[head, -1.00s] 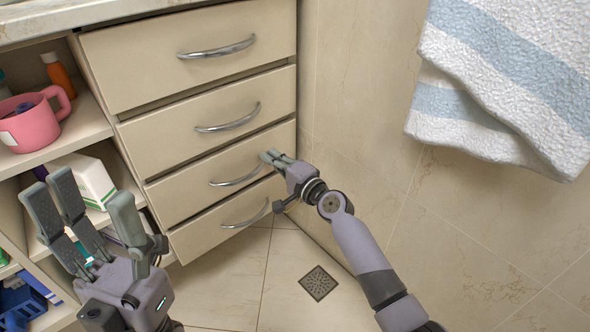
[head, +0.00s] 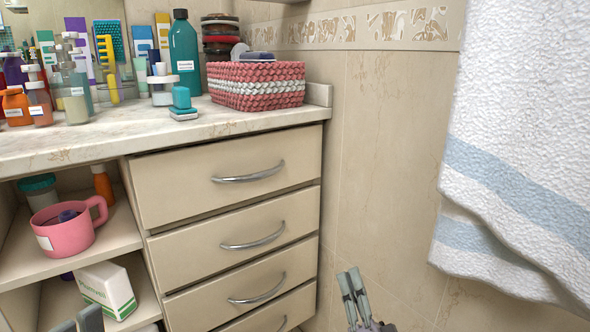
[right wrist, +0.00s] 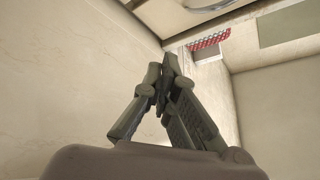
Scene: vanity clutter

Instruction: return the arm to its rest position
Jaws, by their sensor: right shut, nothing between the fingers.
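My right gripper (head: 351,283) shows at the bottom of the head view, right of the drawers and in front of the tiled wall. Its fingers point up, close together, with nothing between them. In the right wrist view the fingers (right wrist: 168,72) also meet at their tips and are empty. Most of the right arm is below the head view. Of my left gripper (head: 78,322), only finger tips show at the bottom left edge, in front of the open shelves. Its opening cannot be made out.
The drawer cabinet (head: 230,187) with metal handles stands left of my right gripper. A white and blue towel (head: 520,150) hangs at right. The counter (head: 60,147) holds bottles and a woven basket (head: 255,86). A pink mug (head: 65,232) and a box (head: 106,289) sit on shelves.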

